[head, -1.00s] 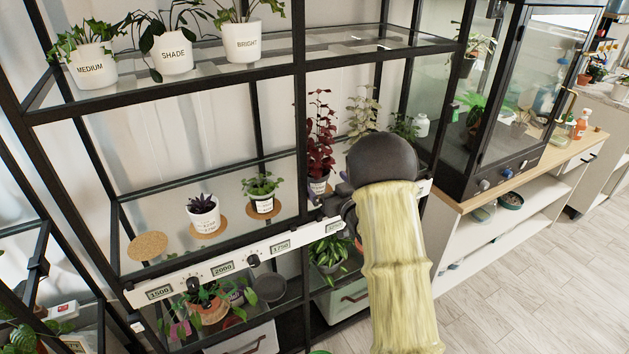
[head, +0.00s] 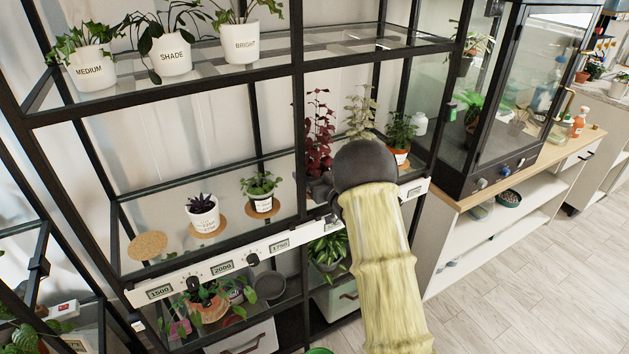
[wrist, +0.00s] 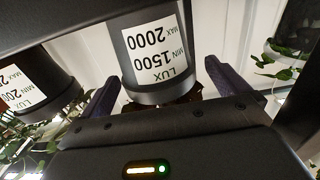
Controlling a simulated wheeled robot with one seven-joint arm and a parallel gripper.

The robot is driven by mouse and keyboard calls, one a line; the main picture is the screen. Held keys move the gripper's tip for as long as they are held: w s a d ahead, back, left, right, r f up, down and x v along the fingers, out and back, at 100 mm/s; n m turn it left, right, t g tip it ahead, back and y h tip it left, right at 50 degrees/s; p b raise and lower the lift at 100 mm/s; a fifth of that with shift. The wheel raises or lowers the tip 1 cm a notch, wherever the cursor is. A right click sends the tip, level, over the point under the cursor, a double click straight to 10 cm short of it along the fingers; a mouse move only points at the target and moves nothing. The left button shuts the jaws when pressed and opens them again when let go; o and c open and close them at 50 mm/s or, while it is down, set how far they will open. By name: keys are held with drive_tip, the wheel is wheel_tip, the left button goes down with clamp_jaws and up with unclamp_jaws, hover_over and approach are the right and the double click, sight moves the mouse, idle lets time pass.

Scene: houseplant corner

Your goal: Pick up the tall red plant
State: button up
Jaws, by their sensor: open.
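The tall red plant (head: 319,135) stands on the middle shelf just right of the centre post, in the head view. My gripper (head: 323,193) is at the foot of it, and its hand hides the plant's pot there. In the wrist view, which shows things upside down, my gripper (wrist: 160,76) is open. A grey pot (wrist: 134,62) with a white label reading LUX MIN 1500 MAX 2000 is between the two fingers, with gaps showing beside it. Dark reddish leaves (wrist: 188,97) show at its rim.
A pale plant (head: 361,112) and a green plant (head: 400,132) stand close on the right. A second labelled pot (wrist: 38,88) is near the left finger in the wrist view. The black centre post (head: 299,120) is close on the left, and the white front rail (head: 222,266) runs below.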

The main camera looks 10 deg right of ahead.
sight(317, 176)
idle(0.3)
drive_tip(key=c, duration=1.2)
drive_tip(key=shift+o, duration=0.2)
drive_tip(key=shift+r, duration=0.15)
wheel_tip(317, 176, up, 10)
